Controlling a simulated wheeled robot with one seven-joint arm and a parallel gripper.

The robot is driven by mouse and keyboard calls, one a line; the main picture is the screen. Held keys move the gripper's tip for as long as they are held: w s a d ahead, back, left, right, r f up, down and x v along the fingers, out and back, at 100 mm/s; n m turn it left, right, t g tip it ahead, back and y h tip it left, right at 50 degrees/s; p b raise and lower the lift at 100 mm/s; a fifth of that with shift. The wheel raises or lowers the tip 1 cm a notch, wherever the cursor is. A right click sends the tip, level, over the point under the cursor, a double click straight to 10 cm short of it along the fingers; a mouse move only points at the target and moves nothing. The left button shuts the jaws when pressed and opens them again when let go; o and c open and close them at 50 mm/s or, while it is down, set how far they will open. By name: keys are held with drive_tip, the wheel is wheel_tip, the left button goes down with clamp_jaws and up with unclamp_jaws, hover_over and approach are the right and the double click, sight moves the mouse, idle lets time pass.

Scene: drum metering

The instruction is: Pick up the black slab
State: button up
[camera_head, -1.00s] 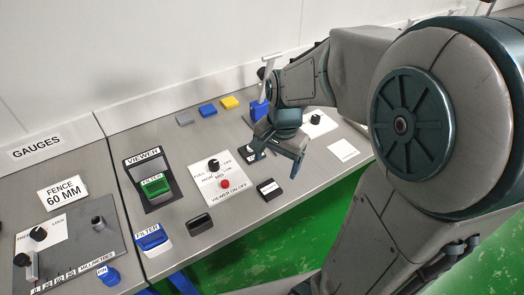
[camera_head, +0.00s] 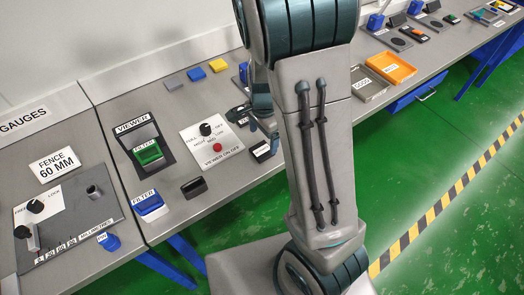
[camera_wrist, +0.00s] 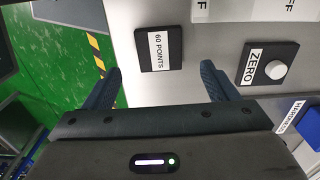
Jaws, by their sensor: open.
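A black slab (camera_wrist: 158,60) with a white "60 POINTS" label lies flat on the grey bench in the wrist view. It sits just beyond and roughly between the fingertips of my gripper (camera_wrist: 162,72). The fingers are spread, with nothing between them. In the head view, a black slab with a white label (camera_head: 262,151) lies right of the viewer switch panel, partly behind my arm. A second dark block (camera_head: 194,187) lies nearer the bench's front edge.
A black plate with a white ZERO button (camera_wrist: 272,66) lies to the slab's right in the wrist view. The switch panel (camera_head: 212,143), green filter (camera_head: 148,152) and blue filter (camera_head: 150,207) are on the bench. An orange tray (camera_head: 391,67) stands farther right.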

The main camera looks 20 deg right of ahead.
sight(264, 149)
drive_tip(key=shift+d+f, duration=0.15)
drive_tip(key=shift+f, duration=2.45)
drive_tip(key=c, duration=1.1)
